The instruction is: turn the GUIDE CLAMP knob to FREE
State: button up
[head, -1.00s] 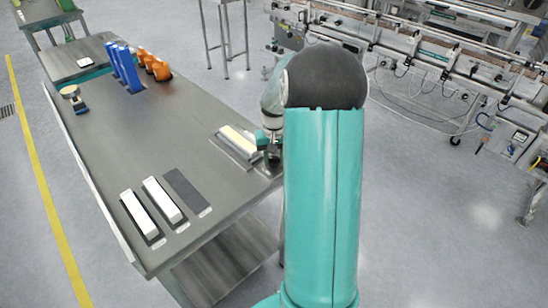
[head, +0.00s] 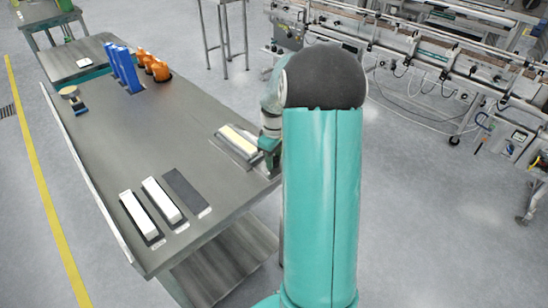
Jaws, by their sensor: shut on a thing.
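My gripper (head: 271,158) is at the right edge of the steel table (head: 110,150), at the right end of a low metal fixture (head: 229,148). A pale yellow and white bar (head: 238,138) lies in that fixture. The gripper is shut at the fixture's end, where the GUIDE CLAMP knob appears to be. The knob itself is hidden by my gripper and arm, and its pointer and lettering cannot be read. My fingertips are small and partly covered by my own arm.
Two white blocks (head: 137,216) (head: 162,200) on dark pads and an empty dark pad (head: 187,192) lie at the near end. Blue bottles (head: 125,69) and orange bottles (head: 158,69) stand at the far end. A conveyor line (head: 450,62) runs at right.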

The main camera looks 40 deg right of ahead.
jog(key=shift+r+n, duration=0.1)
jog(key=shift+n, duration=0.3)
jog(key=o, duration=1)
notch_tip(320, 180, up, 14)
dwell(0.5)
